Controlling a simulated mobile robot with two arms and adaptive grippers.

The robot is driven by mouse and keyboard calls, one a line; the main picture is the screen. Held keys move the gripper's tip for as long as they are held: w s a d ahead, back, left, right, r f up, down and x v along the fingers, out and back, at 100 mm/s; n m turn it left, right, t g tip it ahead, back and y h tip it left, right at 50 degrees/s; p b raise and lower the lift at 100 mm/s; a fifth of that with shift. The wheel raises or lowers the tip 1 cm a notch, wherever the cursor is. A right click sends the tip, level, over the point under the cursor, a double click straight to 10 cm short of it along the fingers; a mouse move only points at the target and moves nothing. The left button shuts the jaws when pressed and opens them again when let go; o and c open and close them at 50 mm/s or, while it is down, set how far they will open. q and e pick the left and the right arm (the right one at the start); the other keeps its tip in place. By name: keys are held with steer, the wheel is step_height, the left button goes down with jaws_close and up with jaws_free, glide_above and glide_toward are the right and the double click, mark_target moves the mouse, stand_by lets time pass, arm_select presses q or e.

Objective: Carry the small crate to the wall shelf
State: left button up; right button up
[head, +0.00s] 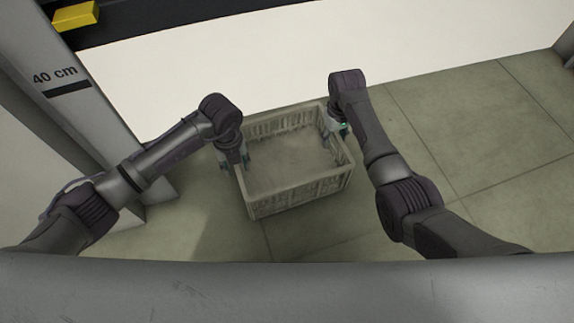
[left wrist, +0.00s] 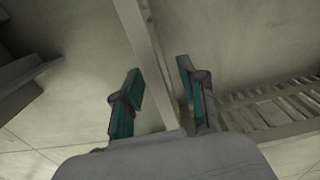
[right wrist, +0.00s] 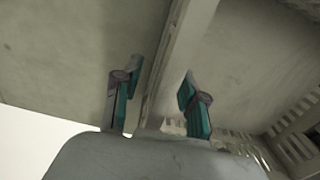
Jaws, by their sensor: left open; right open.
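The small crate (head: 301,193) is a pale grey-beige slatted box on the tiled floor, in the middle of the head view. Its inside looks empty. My left gripper (head: 238,160) is at its left rim, and my right gripper (head: 338,130) at its right rim. In the left wrist view, the teal fingers of my left gripper (left wrist: 160,70) are open on either side of the rim (left wrist: 146,45). In the right wrist view, my right gripper (right wrist: 161,75) is likewise open around the opposite rim (right wrist: 190,32).
A grey post (head: 75,115) marked "40 cm" stands left of the crate. A dark ledge (head: 150,18) with a yellow block (head: 76,16) on it is at top left. A white wall (head: 300,50) lies behind. Tiled floor (head: 480,140) is free to the right.

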arm_select(q)
jaws_close()
arm_select(e)
jaws_close()
